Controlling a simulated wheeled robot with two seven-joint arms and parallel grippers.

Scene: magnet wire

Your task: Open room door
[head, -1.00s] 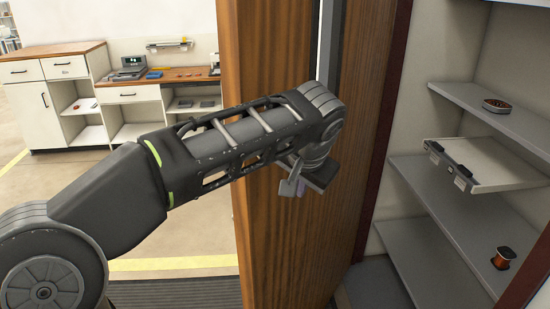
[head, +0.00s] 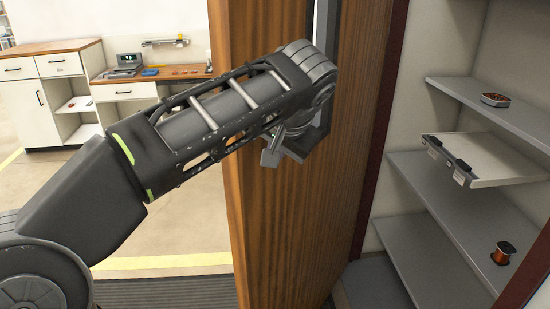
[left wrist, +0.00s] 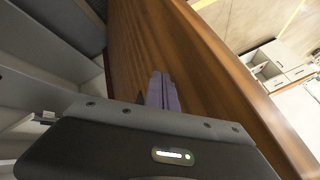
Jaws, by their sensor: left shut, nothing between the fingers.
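The brown wooden room door (head: 270,225) stands partly open, its edge toward me, with the room showing to its left. My right gripper is not in view.
A white cabinet (head: 55,110) and workbench (head: 150,82) stand at the back left. The floor (head: 150,215) beyond the doorway is clear.

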